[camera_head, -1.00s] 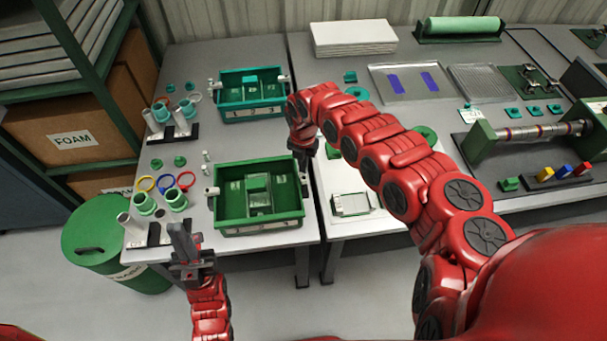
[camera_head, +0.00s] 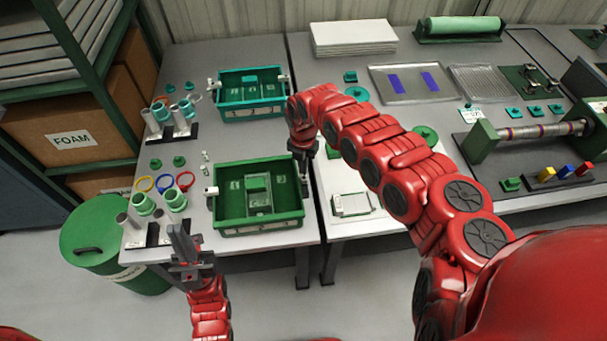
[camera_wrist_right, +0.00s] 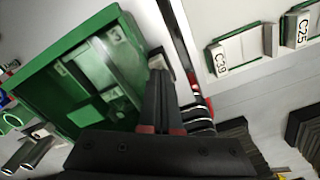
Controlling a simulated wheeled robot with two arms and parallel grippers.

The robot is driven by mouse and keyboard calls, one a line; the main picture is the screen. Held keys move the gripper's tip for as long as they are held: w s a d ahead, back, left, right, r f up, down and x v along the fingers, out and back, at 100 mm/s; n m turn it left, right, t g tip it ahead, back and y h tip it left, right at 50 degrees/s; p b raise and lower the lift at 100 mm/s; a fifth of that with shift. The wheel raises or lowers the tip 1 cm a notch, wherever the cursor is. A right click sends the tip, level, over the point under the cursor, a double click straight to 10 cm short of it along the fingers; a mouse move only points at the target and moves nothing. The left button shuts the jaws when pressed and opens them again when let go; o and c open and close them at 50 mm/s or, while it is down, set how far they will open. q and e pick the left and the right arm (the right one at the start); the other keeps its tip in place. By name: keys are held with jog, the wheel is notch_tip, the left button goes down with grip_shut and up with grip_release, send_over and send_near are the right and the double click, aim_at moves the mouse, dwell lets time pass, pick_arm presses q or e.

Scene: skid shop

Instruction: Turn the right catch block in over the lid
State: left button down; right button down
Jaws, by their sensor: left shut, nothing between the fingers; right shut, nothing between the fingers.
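The dark green box (camera_head: 260,228) stands near the front of the left table, with a green lid panel (camera_head: 232,205) lying inside its rim. A white catch block (camera_head: 211,191) sits at its left end. The right catch block is mostly hidden behind my right gripper in the head view. In the right wrist view, a pale block (camera_wrist_right: 157,58) at the box's edge, probably this catch, shows just beyond the fingertips; contact is unclear. My right gripper (camera_head: 303,178) is shut and empty at the box's right end; its fingers also show in the wrist view (camera_wrist_right: 160,80). My left gripper (camera_head: 178,232) is shut and empty, left of the box's front corner.
A teal box (camera_head: 252,115) with end blocks stands behind. Tubes and coloured rings (camera_head: 186,180) lie to the left. A white board with a small tray (camera_head: 352,204) is close on the right. My right arm crosses above the right table.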

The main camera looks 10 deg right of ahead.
jog(key=shift+d+r, duration=0.15)
jog(key=shift+d, duration=0.05)
dwell(0.3)
jog(key=shift+w+d, duration=0.25)
jog(key=shift+d, duration=0.95)
jog(key=shift+f+b, duration=0.8)
jog(key=shift+b, duration=0.05)
